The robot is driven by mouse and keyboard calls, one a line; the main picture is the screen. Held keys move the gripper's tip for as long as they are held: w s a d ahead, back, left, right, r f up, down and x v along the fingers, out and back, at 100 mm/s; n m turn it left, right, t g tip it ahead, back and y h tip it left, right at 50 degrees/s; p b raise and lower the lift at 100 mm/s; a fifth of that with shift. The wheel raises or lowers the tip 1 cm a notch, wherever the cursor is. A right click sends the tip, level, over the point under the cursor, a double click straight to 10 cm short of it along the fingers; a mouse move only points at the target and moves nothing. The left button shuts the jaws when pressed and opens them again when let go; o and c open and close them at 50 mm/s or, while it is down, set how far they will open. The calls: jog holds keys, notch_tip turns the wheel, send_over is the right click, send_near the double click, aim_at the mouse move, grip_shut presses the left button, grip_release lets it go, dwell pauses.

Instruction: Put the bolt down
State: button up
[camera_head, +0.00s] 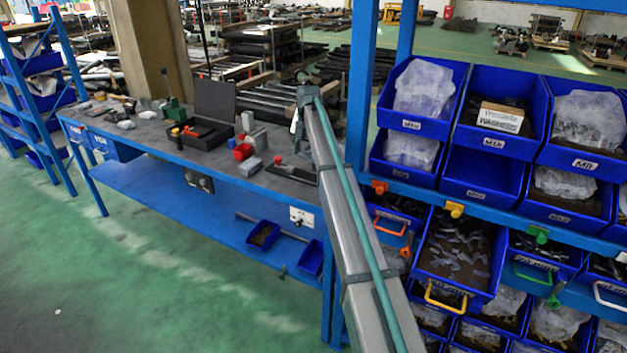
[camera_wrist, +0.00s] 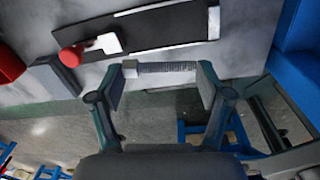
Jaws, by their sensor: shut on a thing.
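In the wrist view, the bolt (camera_wrist: 165,68) is silver, with a blocky head at left and a threaded shank at right. My gripper (camera_wrist: 162,82) is shut on it, one finger at the head end and the other at the shank end. The bolt lies crosswise between the fingertips over the grey workbench top (camera_wrist: 35,25), close to its edge. I cannot tell whether it touches the bench. In the head view, my arm reaches toward the workbench (camera_head: 157,131), but the bolt and fingertips cannot be made out.
A black flat object (camera_wrist: 170,27) with a red knob (camera_wrist: 71,56) lies just beyond the bolt. A red block (camera_head: 242,151) and an open black case (camera_head: 213,108) stand on the bench. Blue bins (camera_head: 423,94) fill the rack at right. Some bench top is bare.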

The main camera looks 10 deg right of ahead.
aim_at(307, 177)
jog(key=shift+w+d+r+n, duration=0.1)
jog(key=shift+w+d+n, duration=0.2)
jog(key=shift+n, duration=0.7)
jog(key=shift+f+p, duration=0.9)
jog(key=shift+f, duration=3.05)
jog(key=shift+f, duration=0.1)
jog(key=o, duration=0.9)
notch_tip(307, 177, up, 12)
jog(key=b, duration=0.2)
jog(key=shift+s+d, duration=0.2)
jog(key=shift+d, duration=0.15)
